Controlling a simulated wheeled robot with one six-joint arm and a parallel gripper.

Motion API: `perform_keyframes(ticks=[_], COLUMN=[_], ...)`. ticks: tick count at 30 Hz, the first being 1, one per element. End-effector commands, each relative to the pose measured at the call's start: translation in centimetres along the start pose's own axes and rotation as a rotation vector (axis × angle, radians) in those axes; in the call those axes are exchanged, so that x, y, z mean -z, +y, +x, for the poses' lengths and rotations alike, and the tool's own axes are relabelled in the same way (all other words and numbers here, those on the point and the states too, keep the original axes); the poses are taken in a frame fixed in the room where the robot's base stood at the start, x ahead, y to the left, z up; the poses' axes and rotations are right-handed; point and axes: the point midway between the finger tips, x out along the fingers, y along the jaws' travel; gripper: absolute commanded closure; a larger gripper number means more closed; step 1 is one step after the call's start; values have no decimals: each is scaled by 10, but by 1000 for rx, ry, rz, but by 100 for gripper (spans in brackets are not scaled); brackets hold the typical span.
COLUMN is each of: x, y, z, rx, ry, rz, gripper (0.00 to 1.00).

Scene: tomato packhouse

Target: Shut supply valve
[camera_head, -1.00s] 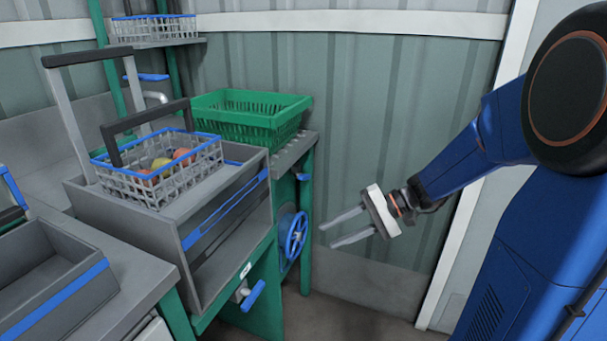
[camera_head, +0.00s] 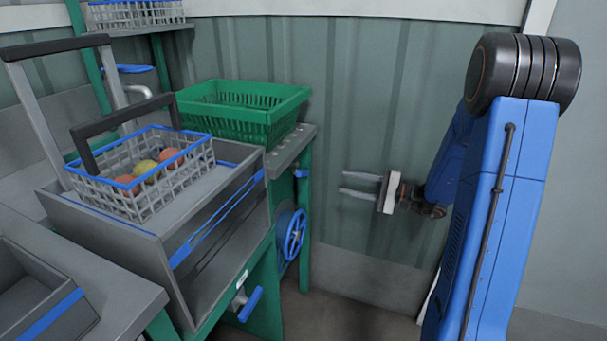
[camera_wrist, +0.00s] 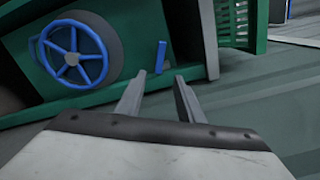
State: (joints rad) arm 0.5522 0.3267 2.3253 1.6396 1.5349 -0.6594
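A blue spoked handwheel (camera_head: 293,235) is on the side of the green-framed bench; it also shows in the wrist view (camera_wrist: 72,58). A blue lever handle (camera_head: 250,304) is on a grey pipe fitting low on the bench front. A small blue handle (camera_head: 301,173) is on the green post above the wheel. Which of these is the supply valve I cannot tell. My gripper (camera_head: 343,183) is open and empty, right of the bench and apart from the wheel. In the wrist view its fingers (camera_wrist: 158,82) point toward the bench side, right of the wheel.
A wire basket (camera_head: 190,181) with several fruits stands on the grey bench box (camera_head: 150,262). A green crate (camera_head: 240,128) sits behind it. Another basket (camera_head: 135,14) is on a back shelf. The corrugated wall (camera_head: 400,90) is close behind my arm.

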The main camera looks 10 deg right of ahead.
Motion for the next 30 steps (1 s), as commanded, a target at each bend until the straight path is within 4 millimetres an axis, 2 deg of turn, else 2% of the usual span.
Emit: perform_keyframes(ticks=[21, 30], x=[-2, -2], y=[1, 1], z=[112, 150], rx=[-3, -2], ry=[-4, -3], rz=[1, 0], gripper=[66, 66])
